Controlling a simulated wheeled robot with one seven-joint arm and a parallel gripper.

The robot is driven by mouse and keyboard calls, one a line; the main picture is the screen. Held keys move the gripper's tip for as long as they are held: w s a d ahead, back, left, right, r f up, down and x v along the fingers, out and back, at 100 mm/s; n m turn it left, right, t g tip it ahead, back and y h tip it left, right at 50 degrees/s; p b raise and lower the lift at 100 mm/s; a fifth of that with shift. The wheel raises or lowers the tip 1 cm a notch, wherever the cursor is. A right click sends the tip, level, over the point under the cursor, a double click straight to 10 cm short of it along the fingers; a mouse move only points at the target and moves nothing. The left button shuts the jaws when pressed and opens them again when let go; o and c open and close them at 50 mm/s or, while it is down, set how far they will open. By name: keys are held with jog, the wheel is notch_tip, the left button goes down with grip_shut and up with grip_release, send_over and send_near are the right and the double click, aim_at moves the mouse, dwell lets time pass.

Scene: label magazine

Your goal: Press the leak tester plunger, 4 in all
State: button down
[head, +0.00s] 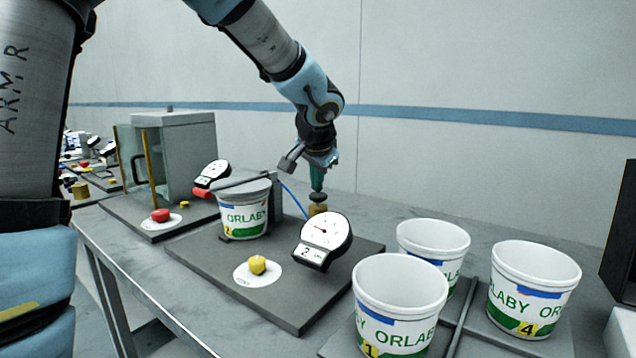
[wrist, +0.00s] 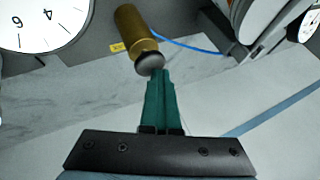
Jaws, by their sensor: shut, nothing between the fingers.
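The plunger is a brass cylinder (head: 314,210) with a dark round cap (head: 318,197), standing at the back of the leak tester's dark base plate (head: 200,254). My gripper (head: 318,188) is shut and empty, its teal fingers pointing down at the cap. In the wrist view the fingertips (wrist: 158,74) are at the edge of the dark cap (wrist: 149,63) on the brass cylinder (wrist: 133,27); I cannot tell whether they touch. The dial gauge (head: 326,232) has a small display reading 2. A white ORLABY tub (head: 243,219) sits under a lever with a red handle (head: 202,193).
A yellow button (head: 257,264) on a white disc is at the plate's front. Several white tubs, including one marked 4 (head: 534,287), stand at the right. A grey cabinet (head: 180,150) and a red button (head: 160,215) are at the left. A blue hose (wrist: 190,46) runs beside the plunger.

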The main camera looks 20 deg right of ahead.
aim_at(317, 195)
dwell(0.3)
jog(key=shift+r+p, duration=1.8)
jog(key=shift+r, duration=0.4)
notch_tip(317, 195, up, 5)
jog(key=p, duration=0.3)
jog(key=shift+p, duration=0.4)
jog(key=shift+r, duration=0.15)
dwell(1.2)
jog(key=r, duration=0.1)
jog(key=r+t+p, duration=0.1)
jog(key=r, duration=0.1)
jog(key=shift+s+a+r+t+h, duration=0.1)
jog(key=shift+s+r+t+h, duration=0.1)
jog(key=shift+t+h, duration=0.1)
